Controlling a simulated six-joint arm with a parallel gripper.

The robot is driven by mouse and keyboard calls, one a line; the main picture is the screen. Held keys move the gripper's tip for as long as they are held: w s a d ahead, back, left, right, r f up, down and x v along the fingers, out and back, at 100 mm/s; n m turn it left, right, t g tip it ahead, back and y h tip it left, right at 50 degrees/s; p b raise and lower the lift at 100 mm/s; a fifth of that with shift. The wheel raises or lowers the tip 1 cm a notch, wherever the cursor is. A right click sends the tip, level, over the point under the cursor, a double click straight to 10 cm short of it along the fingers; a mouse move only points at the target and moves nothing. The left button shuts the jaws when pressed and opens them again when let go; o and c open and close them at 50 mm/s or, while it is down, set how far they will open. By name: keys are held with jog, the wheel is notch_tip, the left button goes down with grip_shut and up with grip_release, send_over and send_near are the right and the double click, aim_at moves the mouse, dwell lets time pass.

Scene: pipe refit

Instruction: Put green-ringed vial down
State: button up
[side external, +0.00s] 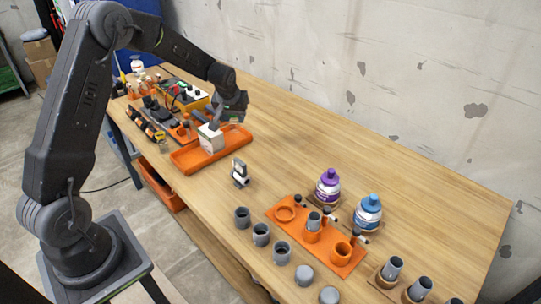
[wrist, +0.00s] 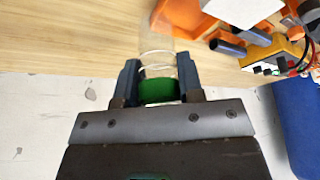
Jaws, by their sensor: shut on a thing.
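The green-ringed vial shows in the wrist view as a clear glass tube with a green band (wrist: 158,91). My gripper (wrist: 158,80) is shut on it, with one dark finger on each side of the band. The clear end points away from the gripper, toward the orange tray (wrist: 180,18). In the side view my gripper (side external: 235,118) is low at the back edge of the orange tray (side external: 190,164). The vial is too small and clear there to tell whether it touches anything.
A white box (side external: 211,138) stands in the tray, close to my gripper. A yellow meter (side external: 192,101) with leads lies behind it on the left. A small grey-and-white device (side external: 240,173) stands right of the tray. The table's back middle is clear. Grey cups and an orange rack (side external: 345,262) stand at the front.

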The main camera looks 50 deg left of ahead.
jog(key=w+d+f, duration=0.4)
jog(key=d, duration=0.1)
jog(key=w+d+f, duration=0.2)
jog(key=w+d, duration=0.1)
jog(key=shift+d+f, duration=0.25)
jog(key=shift+f, duration=2.05)
jog(key=shift+f, duration=0.1)
jog(key=o, duration=0.9)
